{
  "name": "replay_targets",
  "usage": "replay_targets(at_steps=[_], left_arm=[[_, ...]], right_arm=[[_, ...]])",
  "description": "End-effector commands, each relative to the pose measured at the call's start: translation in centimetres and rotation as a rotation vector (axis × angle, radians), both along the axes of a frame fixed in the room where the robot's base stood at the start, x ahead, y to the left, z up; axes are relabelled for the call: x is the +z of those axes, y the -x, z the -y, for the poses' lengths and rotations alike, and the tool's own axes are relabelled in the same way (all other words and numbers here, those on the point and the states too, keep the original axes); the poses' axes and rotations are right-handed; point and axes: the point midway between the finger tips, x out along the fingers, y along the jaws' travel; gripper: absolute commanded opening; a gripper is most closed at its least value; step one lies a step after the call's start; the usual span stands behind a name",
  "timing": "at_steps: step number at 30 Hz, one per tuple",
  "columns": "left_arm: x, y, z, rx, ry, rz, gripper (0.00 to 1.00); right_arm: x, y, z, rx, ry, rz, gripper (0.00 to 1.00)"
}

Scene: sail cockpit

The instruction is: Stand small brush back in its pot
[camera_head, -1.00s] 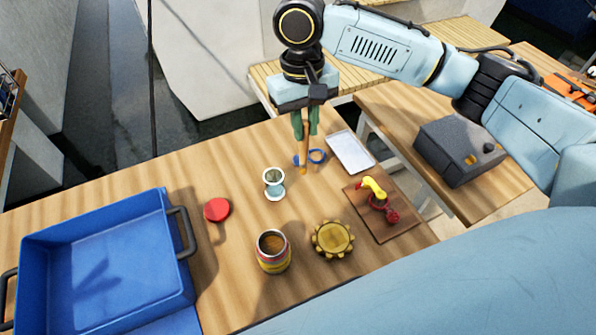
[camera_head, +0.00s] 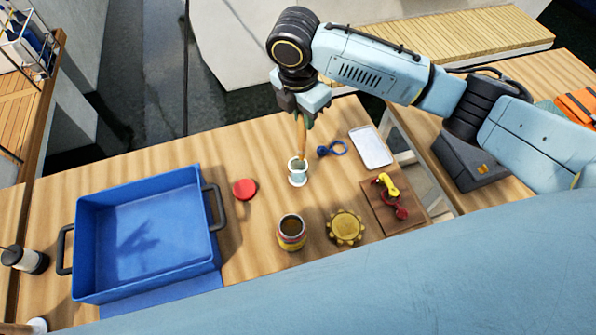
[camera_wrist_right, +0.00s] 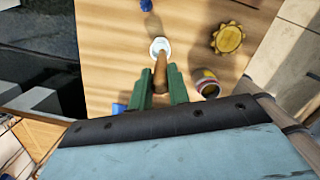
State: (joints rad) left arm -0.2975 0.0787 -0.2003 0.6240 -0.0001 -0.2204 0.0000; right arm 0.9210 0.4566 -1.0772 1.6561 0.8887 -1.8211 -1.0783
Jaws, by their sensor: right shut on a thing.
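My right gripper (camera_head: 303,117) is shut on the small brush (camera_head: 301,140), which has a wooden-coloured handle and hangs down nearly upright. The pot (camera_head: 297,178) is a small pale cup standing on the table, directly under the brush. The brush's lower end overlaps the pot's mouth in the head view; I cannot tell whether it is inside or just above. In the right wrist view the brush (camera_wrist_right: 160,72) sits between the green fingers (camera_wrist_right: 161,88) and points at the white pot (camera_wrist_right: 160,46). My left gripper is not in view.
A red disc (camera_head: 245,189), a striped open jar (camera_head: 291,235) and a gold scalloped thing (camera_head: 345,227) stand nearby. A blue loop (camera_head: 335,148), a white tray (camera_head: 371,150) and a brown board (camera_head: 412,219) lie to the right. A big blue bin (camera_head: 150,280) stands left.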

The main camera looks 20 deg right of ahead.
Motion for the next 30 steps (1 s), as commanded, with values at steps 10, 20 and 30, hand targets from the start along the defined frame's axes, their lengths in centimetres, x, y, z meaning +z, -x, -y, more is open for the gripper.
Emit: replay_targets(at_steps=[10, 20, 30], left_arm=[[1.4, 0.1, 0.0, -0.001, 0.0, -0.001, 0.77], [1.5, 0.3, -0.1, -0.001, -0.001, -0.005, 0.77], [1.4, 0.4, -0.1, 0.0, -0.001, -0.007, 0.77]], right_arm=[[-0.2, -0.3, -1.0, 0.332, 0.0, -0.002, 0.0], [-5.6, -0.3, -1.0, 0.342, 0.0, -0.001, 0.0], [-9.3, -0.3, -1.0, 0.342, 0.001, -0.002, 0.0]])
